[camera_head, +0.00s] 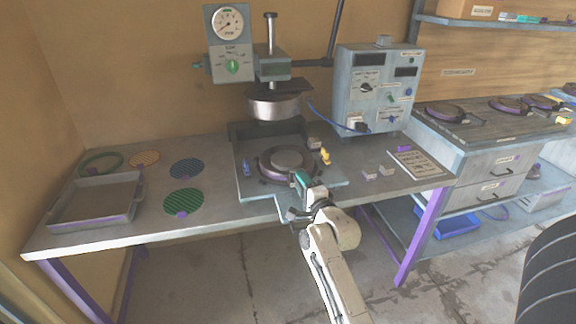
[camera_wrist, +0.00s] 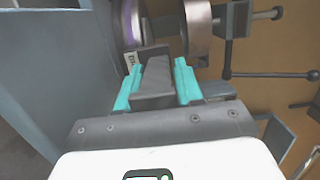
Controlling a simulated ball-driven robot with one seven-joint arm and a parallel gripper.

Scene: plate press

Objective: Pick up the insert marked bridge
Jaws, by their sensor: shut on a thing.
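My gripper (camera_head: 300,180) is at the front edge of the press base, close to the round metal plate (camera_head: 287,158). In the wrist view its two teal fingers (camera_wrist: 158,74) are shut on a dark grey block (camera_wrist: 154,82), likely an insert. I cannot read a bridge mark on it. A small white label (camera_wrist: 131,63) with partly cut-off lettering shows beside the left finger; I cannot tell what it belongs to. Two small grey pieces with pale faces, (camera_head: 386,170) and (camera_head: 369,175), lie on the bench right of the press.
The press head (camera_head: 274,106) hangs above the round plate. A blue piece (camera_head: 246,168) and a yellow piece (camera_head: 326,156) stand beside the plate. A control box (camera_head: 376,92) is behind right. An empty tray (camera_head: 97,203) and several discs lie left. A sheet (camera_head: 418,163) lies right.

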